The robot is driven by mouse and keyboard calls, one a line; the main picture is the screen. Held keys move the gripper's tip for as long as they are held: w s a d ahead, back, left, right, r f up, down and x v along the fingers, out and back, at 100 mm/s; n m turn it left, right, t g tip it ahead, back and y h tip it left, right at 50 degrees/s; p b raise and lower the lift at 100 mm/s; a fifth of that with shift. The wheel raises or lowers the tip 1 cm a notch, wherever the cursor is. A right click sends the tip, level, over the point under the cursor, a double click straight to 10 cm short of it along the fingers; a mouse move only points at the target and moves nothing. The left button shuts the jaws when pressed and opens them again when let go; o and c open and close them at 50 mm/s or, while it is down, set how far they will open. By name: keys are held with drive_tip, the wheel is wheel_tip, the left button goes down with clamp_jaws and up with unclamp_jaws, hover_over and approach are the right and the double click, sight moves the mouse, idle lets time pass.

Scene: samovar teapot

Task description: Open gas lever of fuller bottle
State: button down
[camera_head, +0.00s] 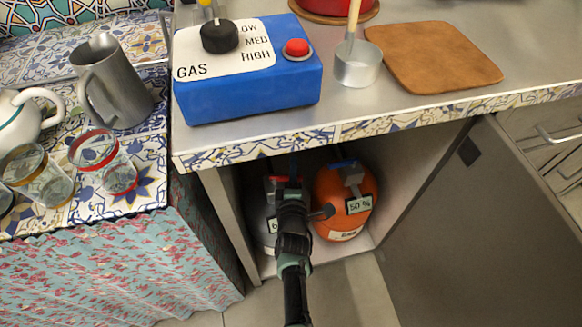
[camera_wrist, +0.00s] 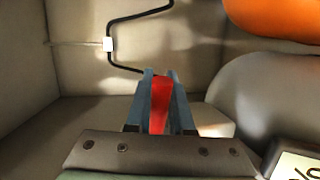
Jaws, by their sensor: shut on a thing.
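Two gas bottles stand in the open cabinet under the counter. The grey bottle (camera_head: 263,241) is on the left, its label (camera_head: 273,226) partly hidden and showing a "6". The orange bottle (camera_head: 332,195) is on the right, with a "50 %" label (camera_head: 359,205) and a blue lever (camera_head: 343,164). My gripper (camera_head: 290,182) is at the top of the grey bottle, by a red lever (camera_head: 275,180). In the wrist view, my gripper (camera_wrist: 160,90) is shut on the red lever (camera_wrist: 159,110). The grey bottle (camera_wrist: 270,95) and orange bottle (camera_wrist: 280,18) show at right there.
The cabinet door (camera_head: 470,220) stands open at right. A black hose (camera_wrist: 112,20) runs along the cabinet wall. The counter edge (camera_head: 400,118) is above my arm. On the counter is a blue gas control box (camera_head: 250,95). Glasses (camera_head: 103,160) stand at left.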

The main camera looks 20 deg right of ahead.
drive_tip(key=shift+f, duration=0.1)
drive_tip(key=c, duration=0.8)
unclamp_jaws()
drive_tip(key=shift+s, duration=0.1)
drive_tip(key=p+v, duration=0.9)
drive_tip(key=v, duration=0.3)
drive_tip(key=shift+s, duration=0.35)
drive_tip(key=shift+a, duration=0.15)
